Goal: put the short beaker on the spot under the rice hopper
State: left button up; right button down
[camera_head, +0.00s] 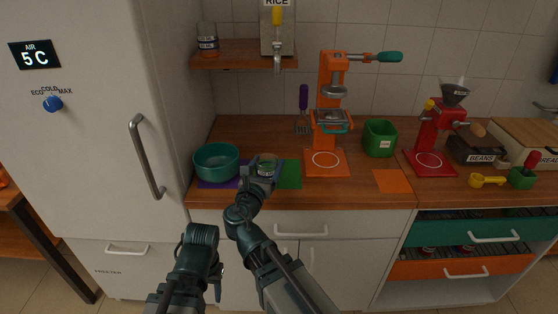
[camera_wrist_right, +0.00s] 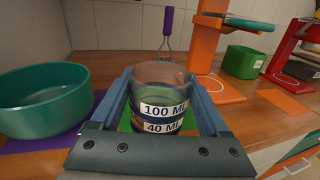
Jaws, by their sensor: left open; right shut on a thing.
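My right gripper (camera_head: 264,172) is shut on a squat clear beaker (camera_head: 267,164), which looks like the short beaker. In the right wrist view the beaker (camera_wrist_right: 160,97) stands upright between the fingers, with labels reading 100 ML and 40 ML. It is over or on the green mat (camera_head: 290,175); I cannot tell if it touches. The rice hopper (camera_head: 277,38) is on the wall above, its spout pointing down.
A teal bowl (camera_head: 216,161) is left of the beaker on a purple mat (camera_head: 216,184). A taller glass (camera_head: 207,40) stands on the wall shelf (camera_head: 235,55). An orange press (camera_head: 328,160) is to the right, and a purple-handled masher (camera_head: 303,97) is behind.

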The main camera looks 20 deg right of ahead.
jog(key=x, duration=0.5)
jog(key=f+b+x, duration=0.1)
jog(key=x, duration=0.4)
jog(key=a+x, duration=0.1)
jog(key=x, duration=0.5)
jog(key=shift+w+a+f, duration=0.1)
jog(key=shift+w+f, duration=0.1)
jog(key=shift+w, duration=0.15)
jog(key=shift+f+b, duration=0.1)
jog(key=shift+b, duration=0.2)
notch_tip(320, 180, down, 3)
jog(key=b, duration=0.3)
jog(key=shift+f, duration=0.2)
jog(key=shift+f+b, duration=0.15)
jog(key=shift+b, duration=0.2)
grip_release()
